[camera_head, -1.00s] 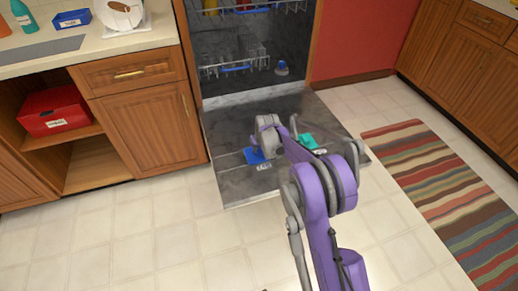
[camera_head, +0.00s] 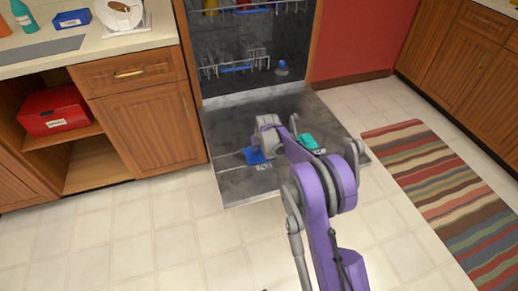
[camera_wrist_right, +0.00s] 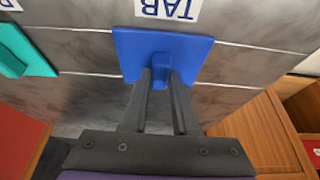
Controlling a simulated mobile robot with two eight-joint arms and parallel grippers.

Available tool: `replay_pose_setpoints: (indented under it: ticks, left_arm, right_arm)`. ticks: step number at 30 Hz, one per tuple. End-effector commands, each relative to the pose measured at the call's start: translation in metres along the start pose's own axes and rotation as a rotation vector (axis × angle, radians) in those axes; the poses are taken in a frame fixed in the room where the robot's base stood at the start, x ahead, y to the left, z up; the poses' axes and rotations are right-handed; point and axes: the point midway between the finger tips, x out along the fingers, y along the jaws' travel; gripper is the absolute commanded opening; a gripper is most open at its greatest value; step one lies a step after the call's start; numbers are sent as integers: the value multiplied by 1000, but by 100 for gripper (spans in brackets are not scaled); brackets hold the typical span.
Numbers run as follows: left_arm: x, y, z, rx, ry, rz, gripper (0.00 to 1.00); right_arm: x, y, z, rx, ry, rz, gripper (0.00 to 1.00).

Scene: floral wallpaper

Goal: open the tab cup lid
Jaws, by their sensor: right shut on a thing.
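A blue square lid (camera_wrist_right: 200,52) with a small upright tab (camera_wrist_right: 161,72) sits on the inner face of the lowered dishwasher door (camera_head: 235,190). A white label reading TAB (camera_wrist_right: 168,8) is beside it. The lid also shows in the head view (camera_head: 255,157), partly behind my arm. My right gripper (camera_wrist_right: 163,80) is shut on the tab, one finger on each side. I cannot tell whether the lid is raised from the door. My left gripper is not in view.
A teal piece (camera_head: 307,141) with its own label is on the same door, to the right. The lower rack (camera_head: 235,65) is inside the dishwasher. A striped rug (camera_head: 440,190) lies to the right, and cabinets stand on both sides.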

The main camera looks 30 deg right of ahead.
Motion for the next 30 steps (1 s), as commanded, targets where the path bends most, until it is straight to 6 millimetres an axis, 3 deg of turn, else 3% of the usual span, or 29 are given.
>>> replay_pose_setpoints:
  ticks: [6,15,18,29,30]
  left_arm:
    - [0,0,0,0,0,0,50]
    - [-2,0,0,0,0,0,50]
    - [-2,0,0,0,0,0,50]
    - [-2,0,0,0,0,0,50]
    - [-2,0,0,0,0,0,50]
  right_arm:
    - [0,-8,0,-1,0,-1,0]
    - [0,-74,0,-4,0,-3,0]
    - [0,-88,0,-2,0,-2,0]
    - [0,-92,0,0,1,0,0]
    - [0,-92,0,0,1,0,34]
